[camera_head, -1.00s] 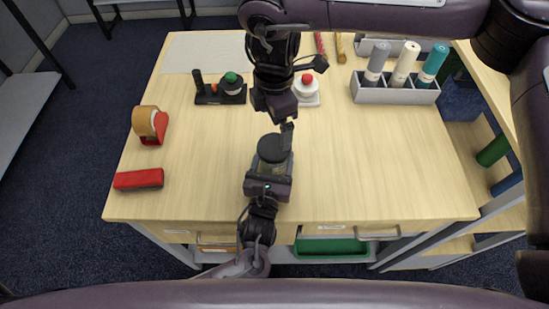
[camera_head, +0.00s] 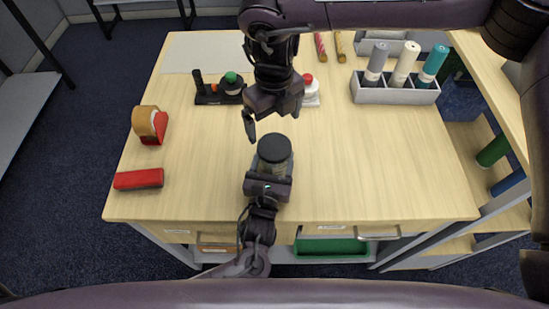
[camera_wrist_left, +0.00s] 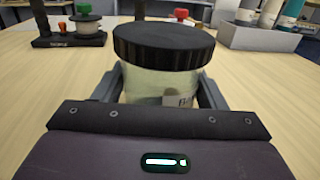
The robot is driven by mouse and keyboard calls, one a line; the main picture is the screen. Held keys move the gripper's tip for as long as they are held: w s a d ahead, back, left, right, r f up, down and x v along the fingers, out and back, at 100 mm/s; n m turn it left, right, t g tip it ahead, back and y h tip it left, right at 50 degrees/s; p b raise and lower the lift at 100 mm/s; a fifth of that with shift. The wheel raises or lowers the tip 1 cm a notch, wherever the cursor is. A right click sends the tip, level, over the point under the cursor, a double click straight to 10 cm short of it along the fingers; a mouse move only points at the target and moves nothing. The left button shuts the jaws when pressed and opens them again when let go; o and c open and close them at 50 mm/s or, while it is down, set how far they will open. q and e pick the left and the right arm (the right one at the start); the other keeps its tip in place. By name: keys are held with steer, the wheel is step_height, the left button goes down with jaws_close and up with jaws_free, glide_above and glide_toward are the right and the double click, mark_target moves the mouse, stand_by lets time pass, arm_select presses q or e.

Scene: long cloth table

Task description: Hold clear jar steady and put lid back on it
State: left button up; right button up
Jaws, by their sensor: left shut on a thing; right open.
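The clear jar (camera_head: 273,166) stands upright on the table near its front edge. The black lid (camera_head: 275,148) sits on top of the jar; in the left wrist view the lid (camera_wrist_left: 163,44) looks level on the jar's mouth. How tightly it is seated cannot be told. My left gripper (camera_head: 272,175) is shut around the body of the jar (camera_wrist_left: 150,85), with a finger on each side in the left wrist view. My right gripper (camera_head: 273,122) is open and empty, above and behind the lid and apart from it.
A red and tan tape dispenser (camera_head: 151,124) and a red block (camera_head: 139,179) are at the left. A black stand (camera_head: 219,95) and a white item with a red knob (camera_head: 310,91) are behind. A grey holder with bottles (camera_head: 395,94) stands at the back right.

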mark_target(274, 146)
steer(key=shift+n, duration=0.8)
steer(key=shift+f, duration=0.1)
steer(key=shift+f, duration=3.95)
steer(key=shift+c, duration=0.3)
steer(key=c, duration=0.9)
steer(key=shift+m, duration=0.6)
steer(key=shift+c, duration=0.2)
steer(key=shift+m, duration=0.3)
steer(key=o, duration=1.1)
steer(key=shift+o, duration=0.2)
step_height(274, 146, up, 12)
